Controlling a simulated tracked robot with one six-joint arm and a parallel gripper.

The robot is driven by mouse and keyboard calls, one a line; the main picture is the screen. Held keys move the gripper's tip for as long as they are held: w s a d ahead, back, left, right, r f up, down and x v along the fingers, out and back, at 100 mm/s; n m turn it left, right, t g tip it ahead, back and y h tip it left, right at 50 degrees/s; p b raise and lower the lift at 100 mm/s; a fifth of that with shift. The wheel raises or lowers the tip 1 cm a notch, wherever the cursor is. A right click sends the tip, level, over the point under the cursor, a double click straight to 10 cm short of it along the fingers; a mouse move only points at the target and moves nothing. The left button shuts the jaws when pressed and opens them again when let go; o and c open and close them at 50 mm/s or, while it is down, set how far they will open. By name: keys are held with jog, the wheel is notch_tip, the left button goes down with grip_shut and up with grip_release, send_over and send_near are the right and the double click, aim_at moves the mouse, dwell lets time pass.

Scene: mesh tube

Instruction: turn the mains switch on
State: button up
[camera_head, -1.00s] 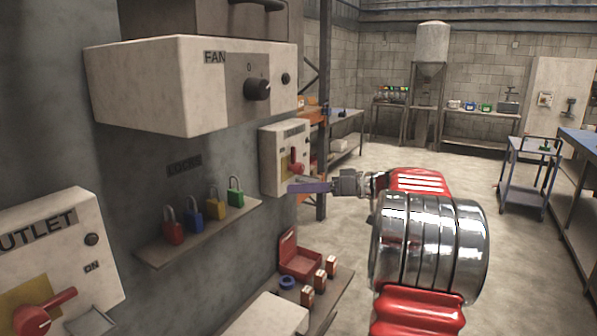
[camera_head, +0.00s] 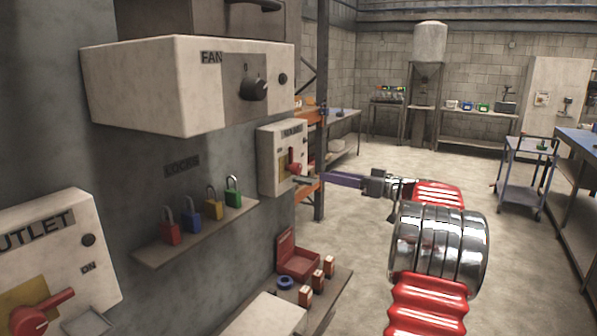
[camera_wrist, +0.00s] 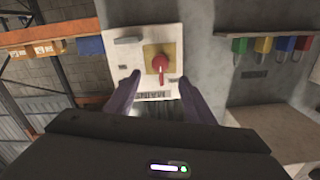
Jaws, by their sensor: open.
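The mains switch (camera_head: 268,160) is a pale box on the wall, right of the padlock shelf in the head view. Its red handle (camera_head: 295,168) sits on a yellow plate. In the wrist view the box (camera_wrist: 143,50) appears upside down, and the red handle (camera_wrist: 160,64) points toward the label edge. My gripper (camera_head: 328,177) is open, to the right of the box and apart from it in the head view. In the wrist view its purple fingers (camera_wrist: 159,80) lie on either side of the handle's line, with nothing between them. The small markings beside the handle are unreadable.
The fan box (camera_head: 180,85) juts out at the upper left, and the outlet box (camera_head: 60,260) is at the lower left. A shelf (camera_head: 195,235) holds several coloured padlocks, also in the wrist view. A lower shelf (camera_head: 335,290) carries a red case (camera_head: 297,258). Open floor lies to the right.

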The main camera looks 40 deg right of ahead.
aim_at(300, 170)
jog(key=x, duration=1.2)
jog(key=shift+c, duration=0.7)
jog(key=c, duration=0.9)
jog(key=shift+a, duration=0.2)
jog(key=shift+d, duration=0.1)
